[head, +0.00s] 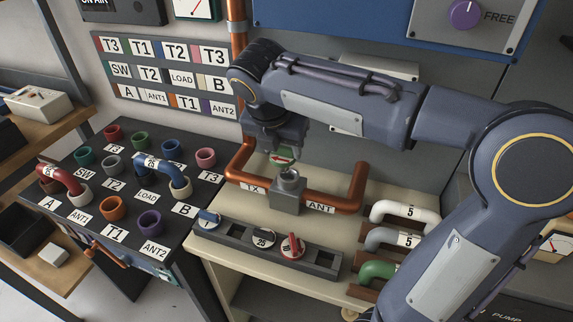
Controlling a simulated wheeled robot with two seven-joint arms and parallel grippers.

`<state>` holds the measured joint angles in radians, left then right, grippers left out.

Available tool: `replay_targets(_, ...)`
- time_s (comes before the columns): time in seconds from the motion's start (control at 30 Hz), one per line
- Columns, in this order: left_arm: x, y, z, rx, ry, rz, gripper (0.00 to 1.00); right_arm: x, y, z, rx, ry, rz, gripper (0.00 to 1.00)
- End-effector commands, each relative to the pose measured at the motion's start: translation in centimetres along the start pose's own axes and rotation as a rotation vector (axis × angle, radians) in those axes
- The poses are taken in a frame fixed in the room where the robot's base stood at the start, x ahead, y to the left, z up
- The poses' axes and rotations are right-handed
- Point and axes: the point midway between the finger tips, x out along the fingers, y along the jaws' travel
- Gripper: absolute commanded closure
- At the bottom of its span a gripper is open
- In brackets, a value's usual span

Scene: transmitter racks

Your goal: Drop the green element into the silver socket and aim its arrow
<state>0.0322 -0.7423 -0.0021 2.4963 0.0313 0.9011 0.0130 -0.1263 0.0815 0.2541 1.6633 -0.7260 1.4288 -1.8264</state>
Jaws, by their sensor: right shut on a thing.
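My right gripper (284,143) points down and is shut on the green element (280,158), a small disc with a red arrow on its pale face. The silver socket (286,190) is a grey block with a round collar on the copper line between the TX and ANT labels. The green element is just above the socket's collar and looks apart from it. The arrow seems to point left, toward the TX side. The gripper's fingers are partly hidden by my wrist. My left gripper is not in view.
A dark holder (235,240) in front carries a blue, a black and a red element. Copper pipes (350,190) rise around the socket. White, grey and green U-links (380,270) lie at right. A patch panel (128,185) with coloured sockets stands left.

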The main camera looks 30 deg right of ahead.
Motion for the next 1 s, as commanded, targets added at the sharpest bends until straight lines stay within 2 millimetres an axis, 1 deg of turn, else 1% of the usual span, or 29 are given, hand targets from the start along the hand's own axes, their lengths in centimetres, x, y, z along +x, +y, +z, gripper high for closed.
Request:
replay_targets(0.03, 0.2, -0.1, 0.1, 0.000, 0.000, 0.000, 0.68, 1.6, 0.0, 0.2, -0.001, 0.004, -0.005, 0.76)
replay_targets(0.1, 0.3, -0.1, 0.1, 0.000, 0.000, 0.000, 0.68, 3.2, 0.1, 0.7, 0.000, 0.004, -0.006, 0.76)
replay_targets(0.2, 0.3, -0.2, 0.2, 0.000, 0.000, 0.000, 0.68, 4.8, 0.2, 1.2, -0.001, 0.003, -0.003, 0.76)
replay_targets(0.37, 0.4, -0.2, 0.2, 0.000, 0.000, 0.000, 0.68, 5.9, 0.3, 1.6, -0.001, 0.001, -0.001, 0.76)
replay_targets(0.47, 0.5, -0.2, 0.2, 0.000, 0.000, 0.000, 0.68, 7.1, 0.3, 1.9, -0.001, 0.003, -0.003, 0.76)
replay_targets(0.6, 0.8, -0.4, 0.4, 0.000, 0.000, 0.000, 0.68, 9.1, 0.3, 1.1, -0.002, 0.004, -0.003, 0.76)
replay_targets(0.7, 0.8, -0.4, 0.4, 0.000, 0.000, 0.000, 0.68, 9.8, 0.3, 0.8, -0.003, 0.002, -0.001, 0.76)
replay_targets(1.0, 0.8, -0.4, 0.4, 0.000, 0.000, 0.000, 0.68, 9.9, 0.3, 0.7, -0.001, 0.002, 0.000, 0.76)
